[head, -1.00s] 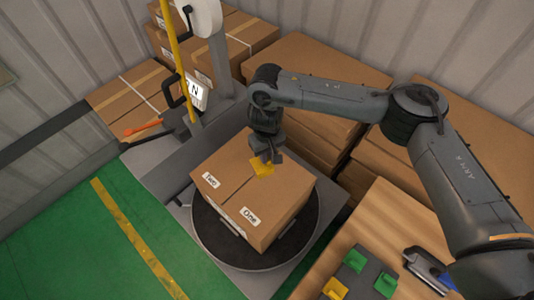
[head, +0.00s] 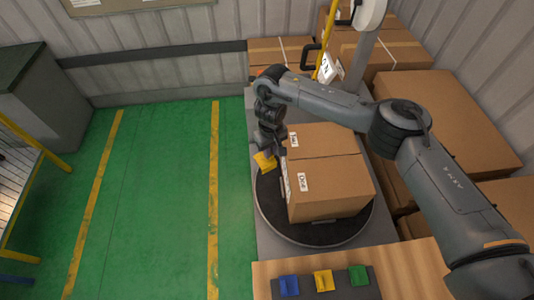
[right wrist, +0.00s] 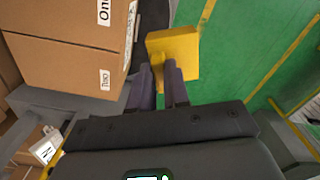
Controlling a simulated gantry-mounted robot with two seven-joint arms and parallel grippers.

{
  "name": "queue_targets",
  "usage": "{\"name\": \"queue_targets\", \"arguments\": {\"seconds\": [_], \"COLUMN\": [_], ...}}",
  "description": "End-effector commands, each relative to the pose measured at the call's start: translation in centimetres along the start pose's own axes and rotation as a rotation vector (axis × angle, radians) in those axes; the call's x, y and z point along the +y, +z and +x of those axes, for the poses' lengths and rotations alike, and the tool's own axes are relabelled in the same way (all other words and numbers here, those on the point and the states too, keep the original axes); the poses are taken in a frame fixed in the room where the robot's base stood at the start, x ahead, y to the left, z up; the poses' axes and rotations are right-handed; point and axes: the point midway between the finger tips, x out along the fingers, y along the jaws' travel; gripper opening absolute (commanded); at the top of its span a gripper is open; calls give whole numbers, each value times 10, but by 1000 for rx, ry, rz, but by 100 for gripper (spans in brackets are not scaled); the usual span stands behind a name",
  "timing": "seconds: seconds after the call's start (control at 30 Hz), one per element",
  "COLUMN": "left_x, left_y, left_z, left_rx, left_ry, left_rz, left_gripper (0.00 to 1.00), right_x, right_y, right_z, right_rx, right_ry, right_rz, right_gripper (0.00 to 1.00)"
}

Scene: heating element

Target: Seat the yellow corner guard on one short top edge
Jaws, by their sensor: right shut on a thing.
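The yellow corner guard (head: 265,161) is held by my right gripper (head: 272,148), just off the left side of the cardboard box (head: 332,172). In the right wrist view the guard (right wrist: 178,50) sits at the fingertips, and the gripper (right wrist: 166,75) is shut on it. The box, with labels reading One and Two, also shows at the left of that view (right wrist: 65,45), apart from the guard. The box stands on a round dark turntable (head: 275,215). My left gripper is not in view.
A wooden table (head: 405,262) at the front carries a dark tray with a blue guard (head: 289,285), another yellow guard (head: 323,280) and a green guard (head: 358,275). Stacked cartons (head: 450,115) stand behind at the right. Green floor (head: 165,200) at the left is open.

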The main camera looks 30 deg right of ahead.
Motion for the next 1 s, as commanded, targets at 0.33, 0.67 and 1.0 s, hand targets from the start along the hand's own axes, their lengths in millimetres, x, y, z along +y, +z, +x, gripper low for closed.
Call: {"name": "queue_targets", "arguments": {"seconds": [0.33, 0.67, 1.0], "left_x": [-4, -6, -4], "left_y": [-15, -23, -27], "left_z": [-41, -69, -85], "left_rx": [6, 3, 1], "left_ry": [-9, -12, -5], "left_rz": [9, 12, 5], "left_gripper": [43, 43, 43], "right_x": [57, 137, 209], "right_y": [37, 113, 173], "right_z": [53, 101, 109], "right_rx": [-12, -9, -4], "right_ry": [1, 5, 4], "right_rz": [117, 292, 415], "right_gripper": [0, 0, 0]}}
